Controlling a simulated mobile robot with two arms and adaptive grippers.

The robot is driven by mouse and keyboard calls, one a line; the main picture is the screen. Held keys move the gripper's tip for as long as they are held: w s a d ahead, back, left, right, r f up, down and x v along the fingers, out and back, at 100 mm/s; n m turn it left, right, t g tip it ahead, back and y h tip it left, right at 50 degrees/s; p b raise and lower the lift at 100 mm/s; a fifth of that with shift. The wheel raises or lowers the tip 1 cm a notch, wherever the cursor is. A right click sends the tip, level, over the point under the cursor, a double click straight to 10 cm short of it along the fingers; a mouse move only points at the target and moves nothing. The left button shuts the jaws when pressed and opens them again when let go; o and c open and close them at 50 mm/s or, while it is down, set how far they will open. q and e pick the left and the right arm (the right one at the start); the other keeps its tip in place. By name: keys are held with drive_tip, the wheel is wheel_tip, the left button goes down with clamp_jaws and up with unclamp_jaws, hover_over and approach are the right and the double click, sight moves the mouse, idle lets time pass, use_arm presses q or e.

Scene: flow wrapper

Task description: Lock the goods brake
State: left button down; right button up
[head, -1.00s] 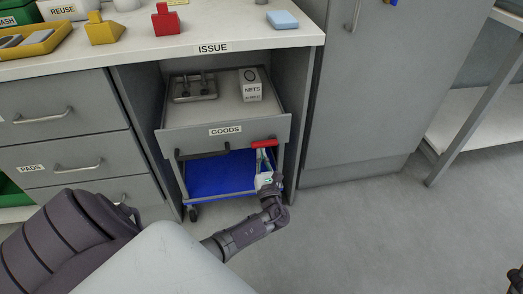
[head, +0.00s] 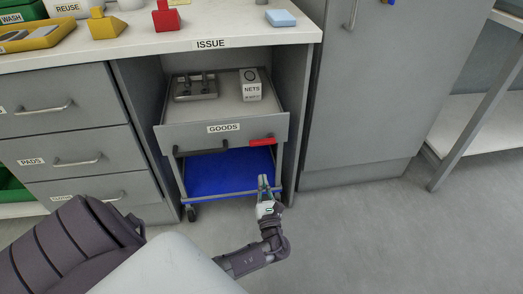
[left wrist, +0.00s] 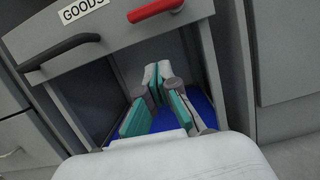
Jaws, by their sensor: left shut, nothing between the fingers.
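The goods cart (head: 163,135), labelled GOODS, stands in the bay under the ISSUE counter. A red brake lever (head: 262,142) sits at the right of its grey front panel and lies about level. It also shows at the top of the left wrist view (left wrist: 155,10). My left gripper (head: 264,180) is below the lever and apart from it, in front of the cart's lower blue shelf (head: 215,173). Its teal-padded fingers (left wrist: 156,75) are shut with nothing between them. My right gripper is not in view.
A black handle (head: 200,157) projects from the panel left of the lever. The cart's top holds a NETS box (head: 251,88) and a metal fixture (head: 195,88). Drawers flank the bay on the left, a grey cabinet (head: 360,100) on the right. The floor in front is free.

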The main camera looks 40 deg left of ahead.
use_arm(q)
drive_tip(key=v, duration=0.2)
drive_tip(key=shift+s+d+f, duration=0.1)
drive_tip(key=shift+s+d, duration=0.05)
drive_tip(key=shift+d, duration=0.05)
idle(0.4)
